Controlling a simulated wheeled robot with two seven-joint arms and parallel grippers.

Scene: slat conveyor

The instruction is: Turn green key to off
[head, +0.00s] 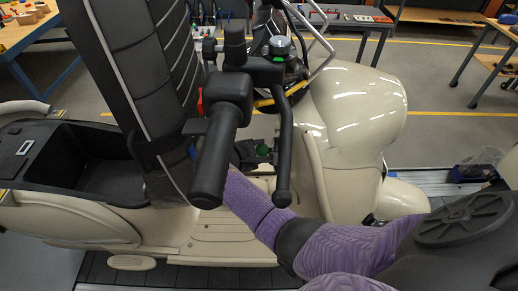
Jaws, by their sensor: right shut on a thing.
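The green key (263,150) shows as a small green spot among black parts at the front panel of a cream scooter (350,105), behind the handlebar. My right arm comes in from the lower right in a purple sleeve and passes under the brake lever. My right gripper (250,157) is at the key and shut on it. Its fingers are mostly hidden by the black handlebar grip (216,160), so the key's turn position cannot be read. My left gripper is not in view.
The brake lever (284,150) hangs just above my right forearm, close to it. The raised black seat (140,65) and the open storage bin (60,150) stand at the left. Workbenches (335,20) are at the back, with open floor between.

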